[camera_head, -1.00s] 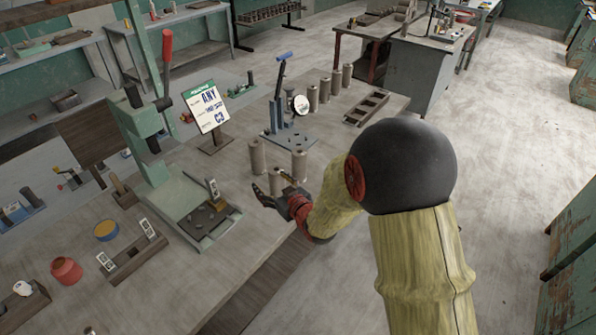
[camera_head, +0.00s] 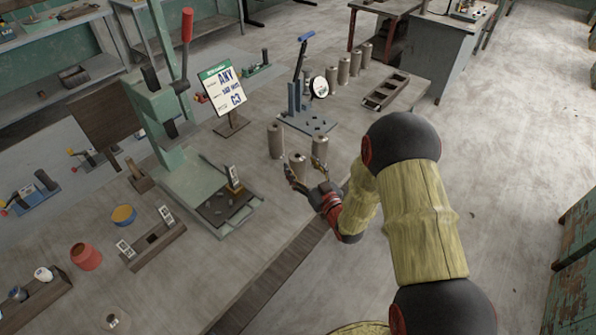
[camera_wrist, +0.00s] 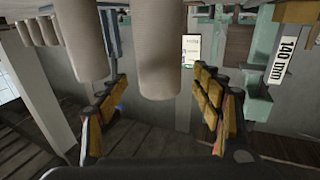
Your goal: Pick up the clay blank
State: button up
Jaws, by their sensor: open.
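Several beige cylindrical clay blanks stand on the workbench. In the wrist view, one blank (camera_wrist: 160,45) comes down from the top edge between the spread fingers of my gripper (camera_wrist: 157,84). Gaps show on both sides, and I see no contact. Another blank (camera_wrist: 86,40) shows left in the wrist view.
A row of blanks (camera_head: 344,71) stands farther back by a dark slotted tray (camera_head: 386,92). A grey lever fixture (camera_head: 306,117) stands behind the near blanks. A green press (camera_head: 176,135) and a sign (camera_head: 222,88) are left. The bench's front edge runs below my gripper.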

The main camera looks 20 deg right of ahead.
aim_at(297, 160)
jog(key=x, duration=0.3)
jog(key=shift+w, duration=0.2)
jog(key=c, duration=0.3)
grip_shut()
dwell(0.5)
jog(key=shift+r, duration=0.15)
